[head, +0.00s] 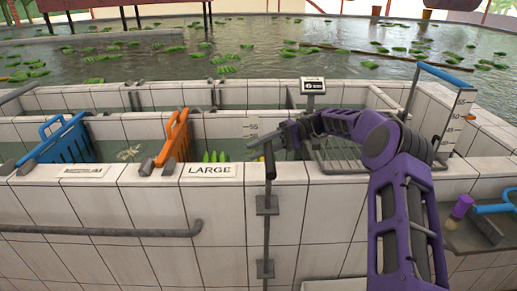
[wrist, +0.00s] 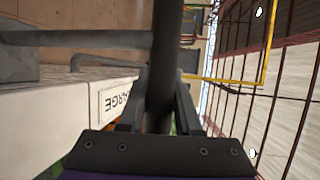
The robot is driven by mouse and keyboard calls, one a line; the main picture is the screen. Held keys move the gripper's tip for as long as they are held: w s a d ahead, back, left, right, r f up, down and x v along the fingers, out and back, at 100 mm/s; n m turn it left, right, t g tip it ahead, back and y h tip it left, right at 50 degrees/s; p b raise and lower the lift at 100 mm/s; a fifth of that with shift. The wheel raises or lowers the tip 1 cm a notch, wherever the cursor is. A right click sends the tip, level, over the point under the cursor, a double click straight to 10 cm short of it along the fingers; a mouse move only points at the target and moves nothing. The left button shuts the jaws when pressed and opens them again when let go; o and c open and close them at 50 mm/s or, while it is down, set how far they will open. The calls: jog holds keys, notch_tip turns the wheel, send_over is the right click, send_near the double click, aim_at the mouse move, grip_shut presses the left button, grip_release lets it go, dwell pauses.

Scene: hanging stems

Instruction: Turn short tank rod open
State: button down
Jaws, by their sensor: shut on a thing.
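A dark grey upright rod (head: 267,205) stands against the front of the white tiled tank wall, held by brackets, just right of the LARGE sign (head: 212,170). Its upper end reaches about the wall's top edge. My gripper (head: 272,146) comes in from the right at that upper end and is shut on the rod. In the wrist view the rod (wrist: 166,60) passes between the two fingers of my gripper (wrist: 160,100). The fingers and my arm hide part of the rod's top, so its turn is hard to read.
A tray (head: 495,235) with a brush (head: 461,206) is at right. A grey rail (head: 100,232) runs along the wall.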

jog(key=c, duration=0.6)
grip_release()
jog(key=v, duration=0.7)
jog(key=shift+d, duration=0.2)
jog(key=shift+w, duration=0.1)
